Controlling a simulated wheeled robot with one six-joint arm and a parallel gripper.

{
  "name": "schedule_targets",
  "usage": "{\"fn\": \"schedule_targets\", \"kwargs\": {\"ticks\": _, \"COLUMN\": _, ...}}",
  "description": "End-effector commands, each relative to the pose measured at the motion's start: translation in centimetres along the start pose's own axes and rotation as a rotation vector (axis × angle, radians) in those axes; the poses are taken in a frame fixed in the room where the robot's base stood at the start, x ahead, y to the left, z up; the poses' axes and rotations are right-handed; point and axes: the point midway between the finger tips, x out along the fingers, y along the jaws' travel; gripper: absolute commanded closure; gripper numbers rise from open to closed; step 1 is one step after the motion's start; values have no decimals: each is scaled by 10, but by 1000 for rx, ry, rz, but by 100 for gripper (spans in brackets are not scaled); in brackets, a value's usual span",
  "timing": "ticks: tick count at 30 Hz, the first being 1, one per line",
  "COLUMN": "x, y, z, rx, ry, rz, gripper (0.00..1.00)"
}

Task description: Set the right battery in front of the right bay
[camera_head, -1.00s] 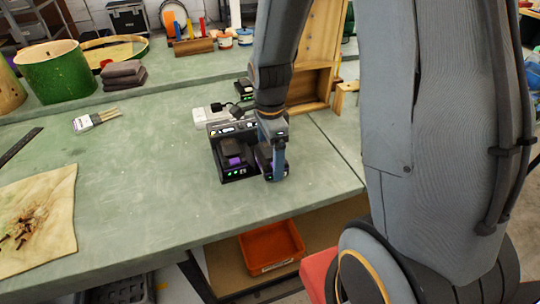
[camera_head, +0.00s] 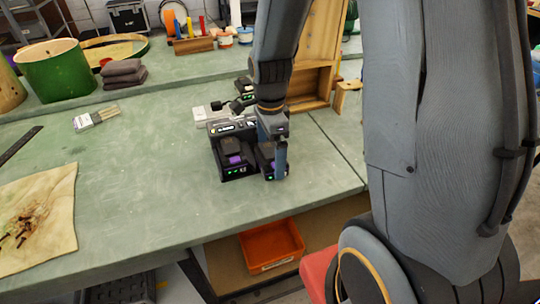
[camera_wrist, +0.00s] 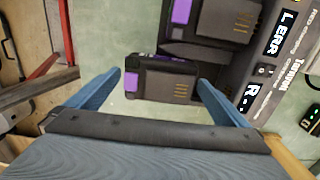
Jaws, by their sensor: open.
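The dark charger (camera_head: 217,131) stands on the green bench with its labelled panel, reading L ERR and R, in the wrist view (camera_wrist: 285,60). The left battery (camera_head: 234,152), black and purple, sits in the left bay; it also shows in the wrist view (camera_wrist: 222,18). The right battery (camera_wrist: 160,84) stands farther out from the panel than the left one, on the right bay's side. My gripper (camera_wrist: 160,88) is open, with one blue finger on each side of the right battery. In the head view my gripper (camera_head: 273,160) partly hides this battery. Finger contact is unclear.
Behind the charger are a white block (camera_head: 204,115) and a small dark device (camera_head: 243,88). A wooden cabinet (camera_head: 312,75) stands behind on the right. An orange bin (camera_head: 272,247) is below the bench edge.

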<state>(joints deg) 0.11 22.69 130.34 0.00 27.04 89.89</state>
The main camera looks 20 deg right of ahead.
Motion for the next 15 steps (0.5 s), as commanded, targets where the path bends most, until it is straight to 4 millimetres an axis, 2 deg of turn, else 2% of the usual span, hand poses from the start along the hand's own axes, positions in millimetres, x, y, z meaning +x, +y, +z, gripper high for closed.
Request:
{"fn": "schedule_targets", "kwargs": {"ticks": 9, "x": -60, "y": -2, "z": 0, "rx": 0, "ry": 0, "rz": -7, "gripper": 0}}
{"fn": "schedule_targets", "kwargs": {"ticks": 15, "x": -92, "y": -1, "z": 0, "rx": 0, "ry": 0, "rz": -4, "gripper": 0}}
